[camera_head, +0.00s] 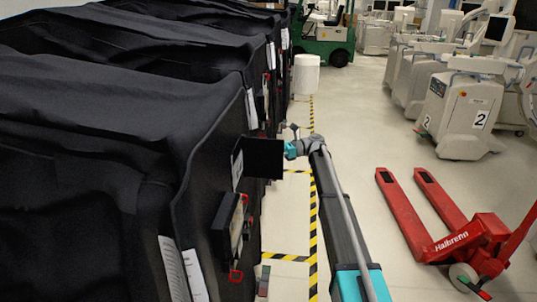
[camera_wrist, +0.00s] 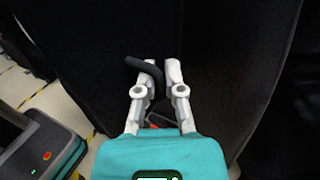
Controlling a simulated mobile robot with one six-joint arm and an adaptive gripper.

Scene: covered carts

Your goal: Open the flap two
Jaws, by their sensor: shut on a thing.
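Black fabric-covered carts (camera_head: 205,140) stand in a row on the left of the head view. A flat black flap (camera_head: 263,158) sticks out from the side of one cart, into the aisle, with its outer edge at my gripper (camera_head: 290,150). In the wrist view my gripper (camera_wrist: 158,72) has its pale fingers closed around a dark curved handle (camera_wrist: 146,68) in front of a black surface (camera_wrist: 220,60). That surface fills most of the wrist view. I cannot read which flap is number two.
A red pallet jack (camera_head: 460,240) stands on the right. Grey machines (camera_head: 460,110) and a green forklift (camera_head: 325,40) are farther back. Yellow-black tape (camera_head: 313,225) marks the floor.

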